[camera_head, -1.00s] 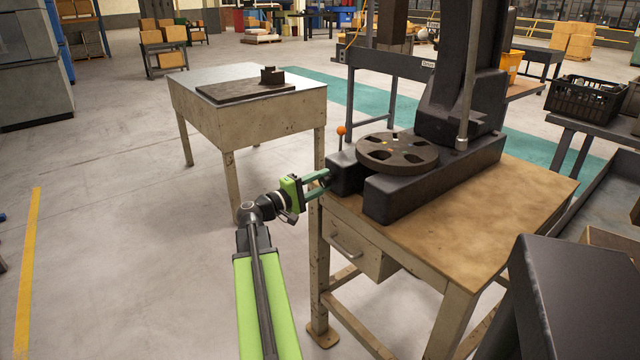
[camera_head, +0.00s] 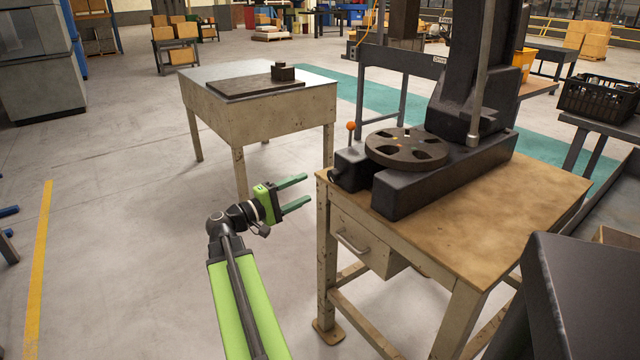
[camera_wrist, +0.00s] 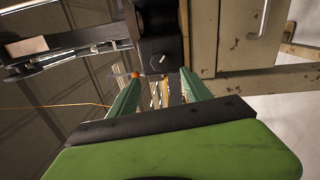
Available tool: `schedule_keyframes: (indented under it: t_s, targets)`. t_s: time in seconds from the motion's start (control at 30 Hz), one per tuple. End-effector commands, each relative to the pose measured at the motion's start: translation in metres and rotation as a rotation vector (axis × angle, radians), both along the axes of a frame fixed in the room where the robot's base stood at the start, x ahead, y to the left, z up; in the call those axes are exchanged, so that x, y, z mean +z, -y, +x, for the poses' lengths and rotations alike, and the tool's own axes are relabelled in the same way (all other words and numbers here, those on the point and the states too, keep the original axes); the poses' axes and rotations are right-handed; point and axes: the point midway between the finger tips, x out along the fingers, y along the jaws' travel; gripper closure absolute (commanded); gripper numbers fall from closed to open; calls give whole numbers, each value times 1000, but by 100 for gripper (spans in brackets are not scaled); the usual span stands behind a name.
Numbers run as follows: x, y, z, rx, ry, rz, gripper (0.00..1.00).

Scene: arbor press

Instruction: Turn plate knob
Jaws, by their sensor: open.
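The black arbor press (camera_head: 425,185) stands on a wooden-topped table, with a round slotted plate (camera_head: 408,160) lying on its base. A small dark plate knob (camera_head: 333,175) sits at the near left end of the base. In the wrist view the knob (camera_wrist: 157,60) shows on the end of a dark block, with a light mark across it. My gripper (camera_head: 307,188) is open and empty, left of the knob and apart from it. In the wrist view the knob lies ahead, roughly between the gripper's green fingertips (camera_wrist: 160,78).
An orange-tipped lever (camera_head: 351,126) stands behind the knob. The press table (camera_head: 490,225) has a drawer (camera_head: 360,243) below its top. A second metal table (camera_head: 262,112) stands behind my gripper.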

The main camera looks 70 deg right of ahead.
Motion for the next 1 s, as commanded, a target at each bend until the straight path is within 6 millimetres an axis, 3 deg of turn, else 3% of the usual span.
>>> schedule_keyframes:
  t_s: [0.1, 0.3, 0.87, 0.93, 1.0]
  targets:
    - [-4, -26, 17, 3, 0, 0, 43]
    - [-6, -50, 34, 1, 0, 0, 43]
    - [-5, -55, 36, -1, -1, -1, 43]
    - [-5, -58, 42, 9, 0, 0, 43]
    - [-5, -69, 60, 44, 0, 0, 43]
